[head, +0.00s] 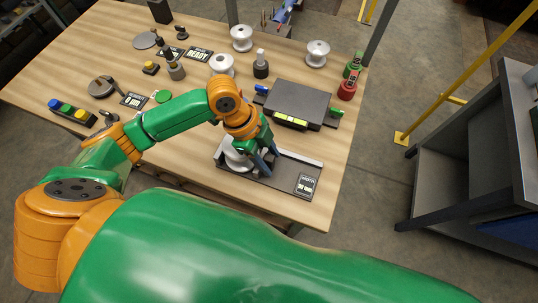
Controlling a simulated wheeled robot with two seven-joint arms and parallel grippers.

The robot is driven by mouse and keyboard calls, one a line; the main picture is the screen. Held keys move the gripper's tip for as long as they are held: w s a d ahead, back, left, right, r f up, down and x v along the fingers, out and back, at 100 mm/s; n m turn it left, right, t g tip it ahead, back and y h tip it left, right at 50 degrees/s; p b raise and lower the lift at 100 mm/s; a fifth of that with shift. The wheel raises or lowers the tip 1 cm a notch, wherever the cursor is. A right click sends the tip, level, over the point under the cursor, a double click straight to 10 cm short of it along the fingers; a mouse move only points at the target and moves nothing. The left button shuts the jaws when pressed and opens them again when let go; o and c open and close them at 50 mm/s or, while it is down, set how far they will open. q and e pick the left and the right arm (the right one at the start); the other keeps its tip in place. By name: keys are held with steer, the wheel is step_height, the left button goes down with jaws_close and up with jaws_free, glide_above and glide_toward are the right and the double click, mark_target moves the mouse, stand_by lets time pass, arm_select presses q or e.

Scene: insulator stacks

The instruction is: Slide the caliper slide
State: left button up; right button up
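The caliper (287,181) is a dark flat fixture with raised grey edges near the front right of the wooden table. A small card (305,185) lies on its right end. A white insulator (236,160) sits at its left part, partly hidden by my arm. My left gripper (264,168) points down over the middle of the caliper, just right of the insulator. Its grey fingers are at the place of the slide, which I cannot make out apart from them. Whether the fingers are open or shut on it does not show. My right gripper is out of view.
A dark box (297,100) with a yellow-lit front stands behind the caliper. White insulators (317,53) and a dark post (261,65) stand farther back. A button box (73,112) is at the left.

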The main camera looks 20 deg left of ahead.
arm_select(q)
jaws_close()
stand_by(1.2)
